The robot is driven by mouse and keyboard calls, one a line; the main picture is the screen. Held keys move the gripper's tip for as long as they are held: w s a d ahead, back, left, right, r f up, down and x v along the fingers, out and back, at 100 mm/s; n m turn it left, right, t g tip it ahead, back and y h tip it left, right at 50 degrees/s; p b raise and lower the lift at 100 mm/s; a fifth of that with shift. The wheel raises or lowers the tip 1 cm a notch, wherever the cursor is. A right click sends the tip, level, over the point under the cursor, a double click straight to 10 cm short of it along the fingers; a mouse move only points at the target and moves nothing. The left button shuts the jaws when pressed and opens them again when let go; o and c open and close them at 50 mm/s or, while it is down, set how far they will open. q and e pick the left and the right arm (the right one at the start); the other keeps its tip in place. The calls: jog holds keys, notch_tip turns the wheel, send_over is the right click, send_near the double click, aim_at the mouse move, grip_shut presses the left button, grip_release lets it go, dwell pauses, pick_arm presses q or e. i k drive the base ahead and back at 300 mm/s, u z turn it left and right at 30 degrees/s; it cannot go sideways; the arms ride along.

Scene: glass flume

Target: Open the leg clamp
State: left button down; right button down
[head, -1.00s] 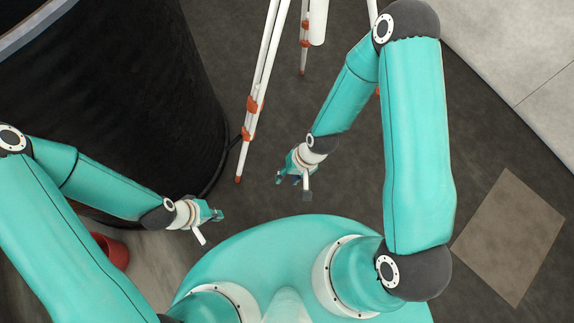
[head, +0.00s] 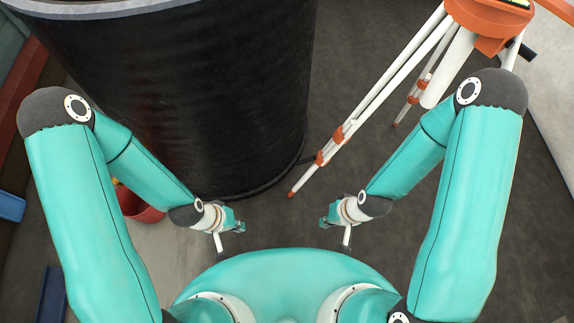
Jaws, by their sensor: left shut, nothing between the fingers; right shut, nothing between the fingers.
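A white tripod with an orange head (head: 490,18) stands at the upper right in the head view. Its nearest leg (head: 385,82) slants down to the left and carries an orange leg clamp (head: 336,135), with another orange fitting just below it. A second leg farther back has small orange fittings (head: 413,99). My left gripper (head: 240,226) is shut and empty, low in front of the black tank. My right gripper (head: 324,222) is shut and empty, below the foot of the nearest leg and apart from it. The third leg is mostly hidden by my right arm.
A large black cylindrical tank (head: 190,100) with a grey rim fills the upper left. A red bucket (head: 145,212) stands at its base behind my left arm. Blue objects (head: 10,207) lie at the far left. The dark floor between tank and tripod is clear.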

aim_at(304, 160)
jog(key=u, duration=0.55)
jog(key=k, duration=1.25)
jog(key=z, duration=0.6)
jog(key=i, duration=1)
